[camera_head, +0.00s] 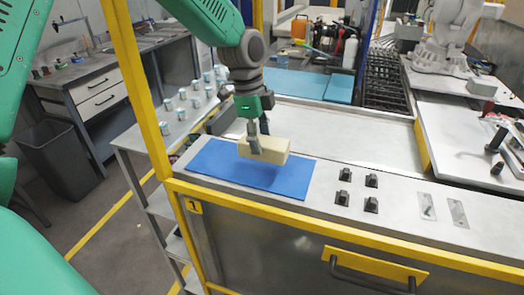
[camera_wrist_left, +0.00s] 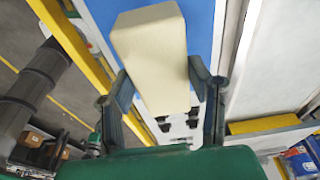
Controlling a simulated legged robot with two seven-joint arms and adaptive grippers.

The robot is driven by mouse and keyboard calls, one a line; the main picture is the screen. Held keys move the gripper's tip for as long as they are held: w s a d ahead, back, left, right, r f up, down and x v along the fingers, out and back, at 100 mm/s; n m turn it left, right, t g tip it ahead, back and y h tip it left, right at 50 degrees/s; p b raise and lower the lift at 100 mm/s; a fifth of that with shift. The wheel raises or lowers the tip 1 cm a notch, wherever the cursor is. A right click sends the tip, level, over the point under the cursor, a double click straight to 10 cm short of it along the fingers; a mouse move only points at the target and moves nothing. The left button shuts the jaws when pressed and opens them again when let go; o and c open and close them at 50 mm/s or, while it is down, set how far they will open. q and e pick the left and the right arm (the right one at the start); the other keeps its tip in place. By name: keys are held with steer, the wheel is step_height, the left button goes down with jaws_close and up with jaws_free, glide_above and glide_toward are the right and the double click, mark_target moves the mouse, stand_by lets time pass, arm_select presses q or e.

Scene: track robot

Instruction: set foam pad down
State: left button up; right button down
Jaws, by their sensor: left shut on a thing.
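The foam pad (camera_head: 272,150) is a cream-coloured block. In the head view it is over the blue mat (camera_head: 218,170) near the left end of the grey counter. My left gripper (camera_head: 254,142) comes down from above and is shut on the foam pad. In the left wrist view the foam pad (camera_wrist_left: 152,58) sits between the two fingers of the gripper (camera_wrist_left: 160,108). I cannot tell whether the pad's underside touches the mat. My right gripper is not in view.
Several black blocks (camera_head: 371,205) and two metal plates (camera_head: 427,207) are on the counter right of the mat. A yellow post (camera_head: 139,90) stands left of the mat. A side shelf (camera_head: 180,118) holds several small cups. A yellow rail (camera_head: 330,236) runs along the counter's front.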

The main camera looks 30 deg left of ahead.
arm_select(q)
steer(key=f, duration=0.1)
steer(key=a+f, duration=0.1)
steer(key=f, duration=0.1)
steer(key=shift+w+a+f, duration=0.1)
steer(key=shift+a+f, duration=0.1)
steer(key=shift+f, duration=0.45)
steer(key=shift+d, duration=0.55)
steer(key=o, duration=1.2)
steer(key=shift+d, duration=0.25)
steer(key=shift+o, duration=0.2)
steer(key=shift+a, duration=0.4)
steer(key=shift+a+r, duration=0.4)
steer(key=shift+r, duration=0.05)
steer(key=r, duration=1)
steer(key=shift+s+a+r, duration=0.3)
steer(key=shift+a+r, duration=0.15)
steer(key=shift+r, duration=0.05)
steer(key=shift+a, duration=0.45)
